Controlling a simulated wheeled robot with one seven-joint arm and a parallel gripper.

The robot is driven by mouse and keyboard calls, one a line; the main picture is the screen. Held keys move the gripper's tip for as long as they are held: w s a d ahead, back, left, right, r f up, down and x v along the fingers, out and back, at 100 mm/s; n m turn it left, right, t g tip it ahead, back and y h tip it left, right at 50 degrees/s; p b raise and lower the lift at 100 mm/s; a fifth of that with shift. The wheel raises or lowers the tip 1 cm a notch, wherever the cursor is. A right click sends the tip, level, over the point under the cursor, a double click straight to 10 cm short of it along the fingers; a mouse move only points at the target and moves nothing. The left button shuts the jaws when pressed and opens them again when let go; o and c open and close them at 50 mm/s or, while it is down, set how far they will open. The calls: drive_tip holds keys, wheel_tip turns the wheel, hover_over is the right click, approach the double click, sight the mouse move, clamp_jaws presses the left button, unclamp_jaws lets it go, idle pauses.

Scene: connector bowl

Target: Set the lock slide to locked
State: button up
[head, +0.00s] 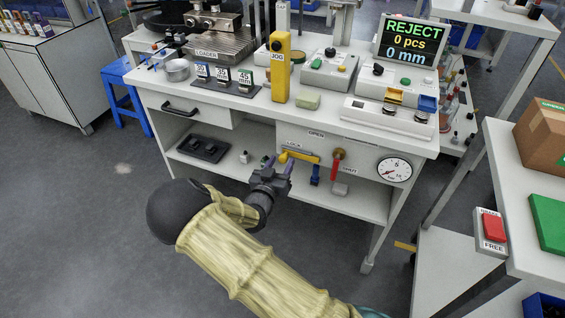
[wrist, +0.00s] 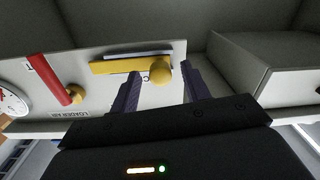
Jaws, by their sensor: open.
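The lock slide is a yellow bar (head: 302,157) on the front panel under the bench top, beside a label that seems to read LOCK. In the wrist view, the yellow bar (wrist: 118,66) shows with a round yellow knob (wrist: 161,73) at its right end. My gripper (head: 278,164) is open at the left end of the slide, with its fingers toward the panel. In the wrist view, my gripper's fingers (wrist: 162,85) stand on either side of the knob, with gaps visible. I cannot tell how deep the knob sits between them.
A red lever (head: 336,169) and a round gauge (head: 394,169) are right of the slide on the same panel. A blue tab (head: 315,174) hangs below the bar. A drawer (head: 197,113) is at left. The screen (head: 409,41) reads REJECT, 0 pcs, 0 mm.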

drive_tip(key=shift+x, duration=1)
